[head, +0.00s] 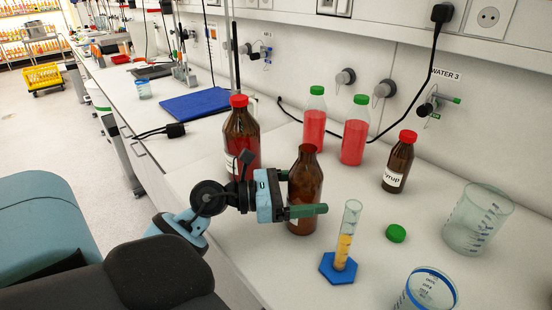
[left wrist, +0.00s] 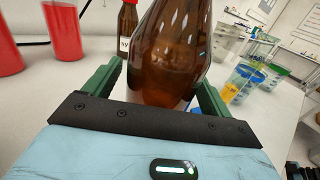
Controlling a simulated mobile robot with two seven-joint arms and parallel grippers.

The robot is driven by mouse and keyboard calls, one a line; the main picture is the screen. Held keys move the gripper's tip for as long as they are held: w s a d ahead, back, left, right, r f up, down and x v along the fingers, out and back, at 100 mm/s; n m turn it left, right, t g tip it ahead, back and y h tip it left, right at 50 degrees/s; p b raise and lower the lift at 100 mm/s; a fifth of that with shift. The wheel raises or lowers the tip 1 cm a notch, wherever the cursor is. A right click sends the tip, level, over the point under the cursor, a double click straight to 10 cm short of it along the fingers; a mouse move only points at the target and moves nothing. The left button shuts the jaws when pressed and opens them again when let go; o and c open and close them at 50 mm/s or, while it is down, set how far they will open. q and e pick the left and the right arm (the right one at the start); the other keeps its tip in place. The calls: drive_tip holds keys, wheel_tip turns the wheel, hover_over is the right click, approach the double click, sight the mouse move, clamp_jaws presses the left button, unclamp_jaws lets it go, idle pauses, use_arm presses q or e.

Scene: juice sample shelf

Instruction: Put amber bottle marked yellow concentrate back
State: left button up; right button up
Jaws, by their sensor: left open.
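An uncapped amber bottle (head: 305,172) stands upright on the white bench; no readable marking faces the head camera. My left gripper (head: 303,196) is open, with one green finger in front of this bottle and the other mostly hidden behind it. In the left wrist view the bottle (left wrist: 168,50) stands between the two spread fingers of the gripper (left wrist: 158,88). A larger red-capped amber bottle (head: 240,130) stands behind to the left, its label partly hidden. A small red-capped amber bottle labelled "syrup" (head: 399,160) stands to the right. My right gripper is not in view.
A graduated cylinder (head: 346,235) with yellow liquid on a blue base stands just right of the gripper. A loose green cap (head: 396,233) and two beakers (head: 478,220) (head: 428,290) are further right. Two green-capped red bottles (head: 315,120) (head: 355,135) stand behind.

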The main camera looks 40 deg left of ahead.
use_arm(q)
drive_tip(key=b+v, duration=0.1)
drive_tip(key=v, duration=0.3)
drive_tip(key=b+v, duration=0.1)
drive_tip(key=v, duration=0.4)
drive_tip(key=shift+f, duration=0.2)
drive_tip(key=shift+s+a+r, duration=0.1)
drive_tip(key=shift+s+a, duration=0.35)
drive_tip(key=shift+s, duration=0.1)
drive_tip(key=shift+s+a, duration=0.1)
drive_tip(key=shift+s, duration=0.1)
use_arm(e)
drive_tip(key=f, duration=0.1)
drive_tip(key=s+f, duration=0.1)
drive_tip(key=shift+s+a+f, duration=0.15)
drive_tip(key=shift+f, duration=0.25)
use_arm(q)
drive_tip(key=shift+r, duration=0.1)
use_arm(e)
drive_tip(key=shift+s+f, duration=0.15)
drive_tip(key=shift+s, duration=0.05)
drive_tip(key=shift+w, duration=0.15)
